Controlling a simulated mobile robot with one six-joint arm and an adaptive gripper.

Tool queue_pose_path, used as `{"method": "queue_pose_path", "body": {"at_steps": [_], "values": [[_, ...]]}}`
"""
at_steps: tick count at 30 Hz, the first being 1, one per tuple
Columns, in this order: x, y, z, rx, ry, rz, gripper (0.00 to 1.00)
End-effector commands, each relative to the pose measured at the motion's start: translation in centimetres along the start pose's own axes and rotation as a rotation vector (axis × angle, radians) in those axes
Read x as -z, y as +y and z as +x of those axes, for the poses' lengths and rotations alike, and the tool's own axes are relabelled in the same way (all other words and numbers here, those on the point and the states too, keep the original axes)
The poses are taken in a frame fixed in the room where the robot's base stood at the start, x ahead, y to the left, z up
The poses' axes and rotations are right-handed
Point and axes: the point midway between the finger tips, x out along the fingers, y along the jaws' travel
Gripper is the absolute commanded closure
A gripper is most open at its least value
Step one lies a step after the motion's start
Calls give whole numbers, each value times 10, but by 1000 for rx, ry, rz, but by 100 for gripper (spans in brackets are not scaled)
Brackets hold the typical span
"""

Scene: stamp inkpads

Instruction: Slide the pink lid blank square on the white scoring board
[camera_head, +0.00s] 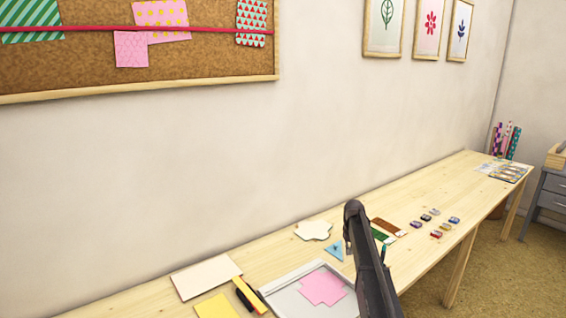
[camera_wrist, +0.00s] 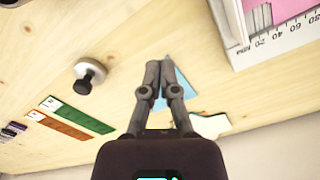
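The pink lid blank (camera_head: 322,288), a flat cross-like shape, lies on the white scoring board (camera_head: 284,283) at the front of the table. I cannot tell exactly how square it sits. In the wrist view, the board's ruler edge (camera_wrist: 275,42) and a corner of the pink blank (camera_wrist: 288,9) show at the upper right. My gripper (camera_wrist: 160,64) has its fingertips together with nothing between them. It is over the table beside the board, above a blue triangle (camera_wrist: 181,75). In the head view my arm covers the board's right side, and my fingertips are hidden.
A cream sheet (camera_head: 206,277), a yellow sheet (camera_head: 216,307) and a yellow-and-black item (camera_head: 248,296) lie left of the board. A white wavy-edged piece (camera_head: 313,230) lies behind. A black-knobbed object (camera_wrist: 88,72) stands near my gripper. Small inkpads (camera_head: 436,234) sit farther right.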

Motion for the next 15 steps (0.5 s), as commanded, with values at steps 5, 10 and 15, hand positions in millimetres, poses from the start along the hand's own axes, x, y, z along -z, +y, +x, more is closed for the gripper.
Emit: {"method": "queue_pose_path", "body": {"at_steps": [5, 10, 15], "values": [[0, -1, -11, 0, 0, -1, 100], [0, -1, -12, 0, 0, -1, 100], [0, -2, -11, 1, 0, -1, 100]]}}
